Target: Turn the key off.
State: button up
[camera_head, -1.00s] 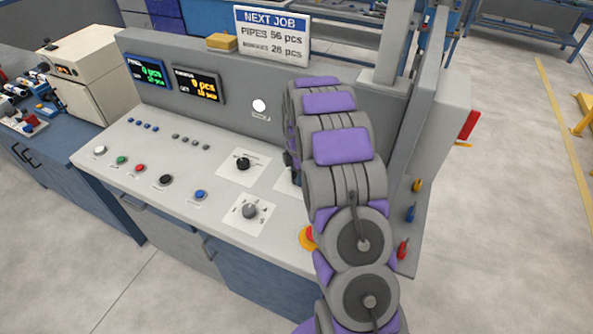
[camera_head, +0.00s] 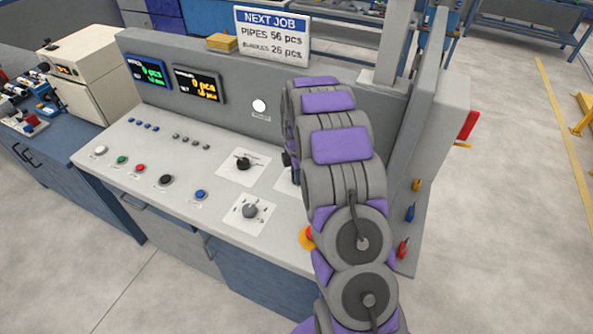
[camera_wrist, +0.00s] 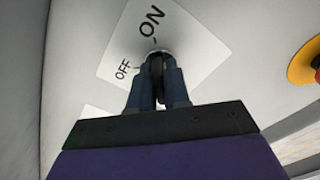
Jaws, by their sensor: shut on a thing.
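The key (camera_wrist: 156,68) stands in its switch on a white plate (camera_wrist: 180,35) marked OFF and ON, seen in the wrist view. My gripper (camera_wrist: 157,80) is shut on the key, with a dark finger on each side of it. The key lies near the ON mark, but its exact angle is partly hidden by the fingers. In the head view my arm covers the key and most of its plate (camera_head: 284,182).
A red and yellow emergency button (camera_head: 307,236) is close to my arm; it also shows at the right of the wrist view (camera_wrist: 310,62). Two rotary knobs (camera_head: 243,163) (camera_head: 250,211) sit left of my arm. The grey panel wall (camera_head: 240,100) rises behind.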

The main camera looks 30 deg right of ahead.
grip_shut()
jog(key=shift+a+r+n+p, duration=0.1)
jog(key=shift+n+p, duration=0.4)
jog(key=shift+n, duration=1.2)
jog(key=shift+n+p, duration=0.6)
jog(key=shift+n, duration=1.1)
jog(key=shift+n+p, duration=0.45)
jog(key=shift+n, duration=1.35)
